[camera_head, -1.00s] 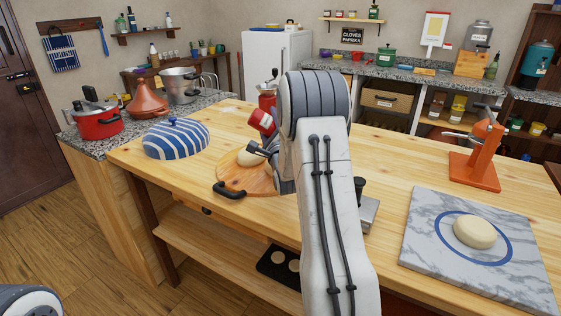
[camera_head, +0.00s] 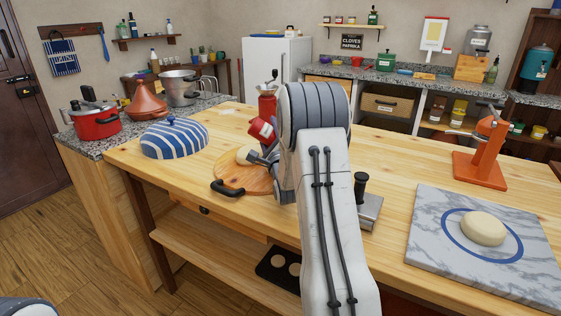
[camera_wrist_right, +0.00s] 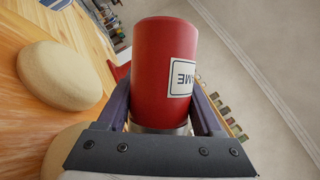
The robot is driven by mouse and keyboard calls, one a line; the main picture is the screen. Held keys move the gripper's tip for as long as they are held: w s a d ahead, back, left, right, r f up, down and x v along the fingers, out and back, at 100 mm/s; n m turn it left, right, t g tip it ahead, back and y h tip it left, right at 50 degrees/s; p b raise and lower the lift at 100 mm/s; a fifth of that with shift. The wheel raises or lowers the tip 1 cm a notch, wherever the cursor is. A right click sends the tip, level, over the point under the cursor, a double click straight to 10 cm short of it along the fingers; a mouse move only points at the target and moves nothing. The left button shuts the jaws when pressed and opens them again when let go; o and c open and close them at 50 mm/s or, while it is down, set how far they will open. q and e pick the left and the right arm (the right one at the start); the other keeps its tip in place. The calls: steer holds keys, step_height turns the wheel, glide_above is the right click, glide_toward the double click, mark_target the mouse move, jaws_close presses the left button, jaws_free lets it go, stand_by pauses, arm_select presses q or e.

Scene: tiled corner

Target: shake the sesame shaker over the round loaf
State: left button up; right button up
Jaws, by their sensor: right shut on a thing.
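The red sesame shaker (camera_head: 262,130) is held tilted in my right gripper (camera_head: 265,158), just right of and near the round loaf. The right wrist view shows the red shaker (camera_wrist_right: 164,60) with part of its label between the two fingers of my right gripper (camera_wrist_right: 165,115). The pale round loaf (camera_head: 246,154) lies on a round wooden board (camera_head: 235,178), partly hidden by the gripper. Two pale rounds show in the right wrist view, one at the left (camera_wrist_right: 58,76) and one cut off at the lower left (camera_wrist_right: 62,150). My left gripper is out of view.
A blue-striped dome (camera_head: 174,138) stands left of the board. A red grinder (camera_head: 268,98) stands behind it. A marble slab (camera_head: 440,225) with a dough round (camera_head: 484,228) and an orange press (camera_head: 482,150) are on the right. My right arm hides the middle of the table.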

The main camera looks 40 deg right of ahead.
steer(key=shift+r+p, duration=1.05)
steer(key=shift+r, duration=1)
